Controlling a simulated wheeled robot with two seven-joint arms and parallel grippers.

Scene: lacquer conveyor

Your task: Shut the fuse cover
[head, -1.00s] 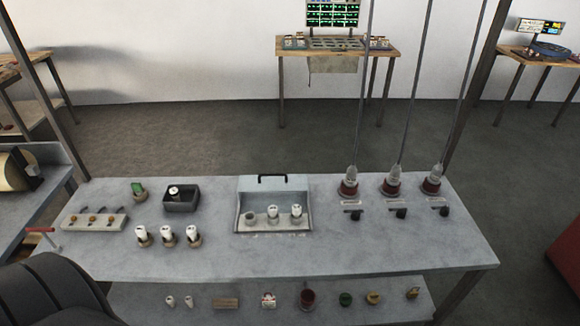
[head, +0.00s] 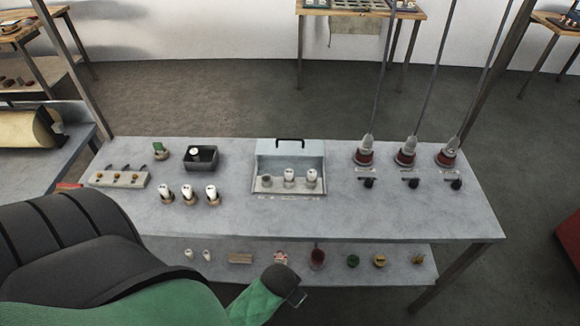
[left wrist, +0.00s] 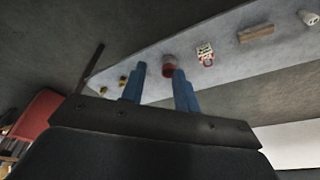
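The fuse box (head: 257,184) stands on the grey table in the head view. Its pale cover (head: 290,148), with a black handle (head: 290,141) on its top edge, is raised at the back. Inside, a white-topped fuse (head: 289,175) and another (head: 311,176) stand beside a darker holder (head: 266,181). In the left wrist view my left gripper (left wrist: 159,75) has two blue fingers apart with nothing held between them. In the head view my left arm reaches in low, its end before the lower shelf, well below and apart from the cover. My right gripper is not in view.
Three white-topped fuses (head: 189,194) stand left of the box, near a dark tray (head: 201,160) and a switch strip (head: 120,179). Three red-based insulators (head: 405,157) with rods stand right. The lower shelf (head: 400,278) holds several small items, including a red pot (head: 316,257).

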